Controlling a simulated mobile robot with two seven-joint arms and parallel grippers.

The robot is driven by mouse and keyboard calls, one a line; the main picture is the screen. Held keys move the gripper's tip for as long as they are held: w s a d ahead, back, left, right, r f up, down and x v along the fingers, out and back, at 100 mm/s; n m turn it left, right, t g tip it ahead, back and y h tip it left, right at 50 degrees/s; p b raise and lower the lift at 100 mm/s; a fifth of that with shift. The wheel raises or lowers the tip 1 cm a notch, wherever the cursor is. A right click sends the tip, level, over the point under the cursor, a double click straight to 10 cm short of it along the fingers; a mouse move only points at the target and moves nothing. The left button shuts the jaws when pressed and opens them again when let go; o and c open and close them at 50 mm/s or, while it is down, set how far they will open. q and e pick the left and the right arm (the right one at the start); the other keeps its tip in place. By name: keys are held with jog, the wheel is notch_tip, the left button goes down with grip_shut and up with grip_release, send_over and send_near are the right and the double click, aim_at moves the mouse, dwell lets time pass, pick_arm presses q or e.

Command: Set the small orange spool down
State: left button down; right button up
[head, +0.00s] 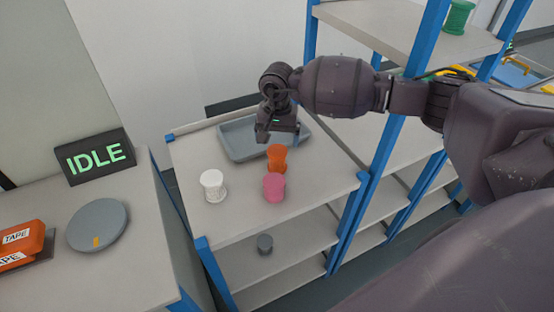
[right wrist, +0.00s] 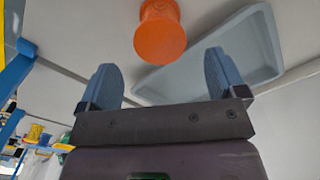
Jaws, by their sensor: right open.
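The small orange spool (head: 277,158) stands upright on the top shelf of the rack, in front of the grey tray. It also shows in the right wrist view (right wrist: 160,32), just beyond the fingertips and between their lines. My right gripper (head: 277,135) is above and behind the spool in the head view. In the right wrist view its two blue-grey fingers (right wrist: 165,72) are spread apart with nothing between them. My left gripper is in neither view.
A pink spool (head: 274,188) stands close in front of the orange one, and a white spool (head: 213,186) stands to the left. The grey tray (head: 235,140) lies behind. A blue rack post (head: 385,150) rises to the right. The shelf's front left is clear.

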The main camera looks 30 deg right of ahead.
aim_at(277, 149)
jog(key=shift+f, duration=3.4)
jog(key=shift+c, duration=0.4)
jog(key=c, duration=1.1)
jog(key=shift+o, duration=0.2)
jog(key=shift+r, duration=0.15)
